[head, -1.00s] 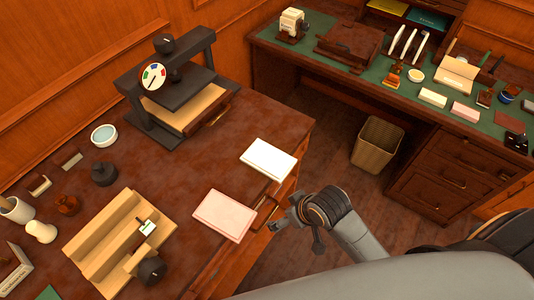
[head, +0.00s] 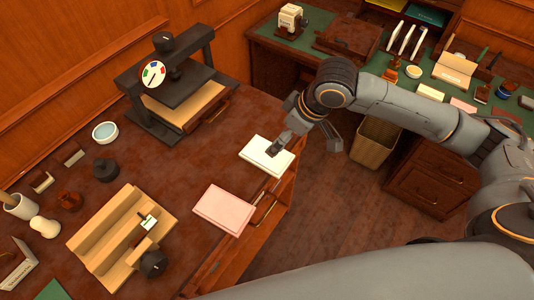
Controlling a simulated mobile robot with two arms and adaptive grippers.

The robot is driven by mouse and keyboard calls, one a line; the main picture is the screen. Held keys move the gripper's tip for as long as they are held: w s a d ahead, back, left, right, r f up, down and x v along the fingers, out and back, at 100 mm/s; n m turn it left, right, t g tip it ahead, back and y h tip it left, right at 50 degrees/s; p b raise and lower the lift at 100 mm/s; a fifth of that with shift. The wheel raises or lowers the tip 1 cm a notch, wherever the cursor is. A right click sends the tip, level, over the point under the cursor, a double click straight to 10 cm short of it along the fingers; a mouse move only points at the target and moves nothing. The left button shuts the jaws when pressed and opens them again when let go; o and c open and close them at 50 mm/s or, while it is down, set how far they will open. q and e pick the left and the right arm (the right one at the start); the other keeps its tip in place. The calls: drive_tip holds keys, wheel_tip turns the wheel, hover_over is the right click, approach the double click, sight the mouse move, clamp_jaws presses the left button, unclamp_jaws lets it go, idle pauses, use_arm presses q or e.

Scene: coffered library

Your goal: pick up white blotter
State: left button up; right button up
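The white blotter (head: 258,150) is a flat white block lying near the right edge of the brown desk (head: 190,175). My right gripper (head: 305,147) comes in from the right and is open, its fingers spread. One finger is over the blotter's right part and hides some of it; the other is out past the desk edge. I cannot tell whether the near finger touches the blotter. Nothing is between the fingers. My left gripper is not in view.
A pink pad (head: 224,209) lies just in front of the blotter. A black press (head: 178,90) stands behind it to the left. A wooden rack (head: 122,235) is at the front left. A waste basket (head: 374,145) stands on the floor by the green-topped desk (head: 285,45).

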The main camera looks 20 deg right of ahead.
hover_over(274, 160)
wheel_tip(274, 160, down, 7)
drive_tip(key=shift+f+p, duration=0.2)
drive_tip(key=shift+p, duration=0.15)
drive_tip(key=x, duration=0.1)
drive_tip(key=p+x, duration=0.1)
drive_tip(key=x, duration=0.2)
drive_tip(key=shift+w+d+f, duration=0.1)
drive_tip(key=shift+d, duration=0.2)
drive_tip(key=shift+w+a+f, duration=0.1)
drive_tip(key=shift+w+f, duration=0.1)
drive_tip(key=shift+f, duration=0.35)
drive_tip(key=shift+s, duration=0.15)
drive_tip(key=c, duration=1.3)
